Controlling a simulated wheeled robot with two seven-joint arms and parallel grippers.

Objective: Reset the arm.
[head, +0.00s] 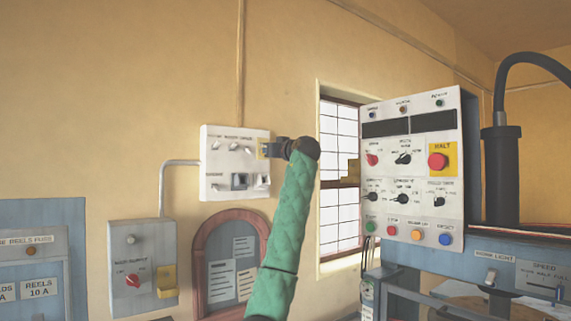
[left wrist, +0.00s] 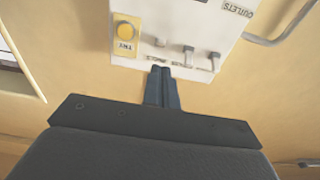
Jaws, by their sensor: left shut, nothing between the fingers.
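My left arm, in a green quilted sleeve, rises through the middle of the head view. Its left gripper (head: 266,150) points left at the right side of a white switch panel (head: 215,165) on the wall. In the left wrist view the gripper's dark fingers (left wrist: 160,72) are together and empty, close to the edge of the white panel (left wrist: 172,22). I cannot tell whether they touch it. My right gripper is not in view.
A control cabinet (head: 413,210) with a red halt button (head: 438,161) stands at the right. A window (head: 338,180) is behind my arm. A grey switch box (head: 143,268) and a red-framed notice board (head: 200,260) are below the panel. The wall above is clear apart from conduits.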

